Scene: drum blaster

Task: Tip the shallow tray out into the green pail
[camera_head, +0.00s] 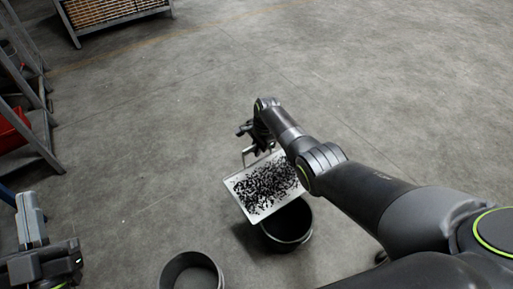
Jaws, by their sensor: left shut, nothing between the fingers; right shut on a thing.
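The shallow tray (234,185) is pale and holds many small black bits. My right gripper (254,148) is shut at the tray's handle and holds it above the floor; the arm hides part of the tray and the exact grip. In this view the tray overlaps the far left part of a dark pail (290,243). A second dark pail (192,258) stands to the left, cut off by the bottom edge. Neither pail looks clearly green. My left gripper (30,218) is shut and empty at the lower left, away from the tray and pails.
A metal stair frame (25,125) with a red bin (12,130) stands at the left edge. A rack (110,12) stands at the top left. The concrete floor (390,90) is clear across the upper right and between the rack and pails.

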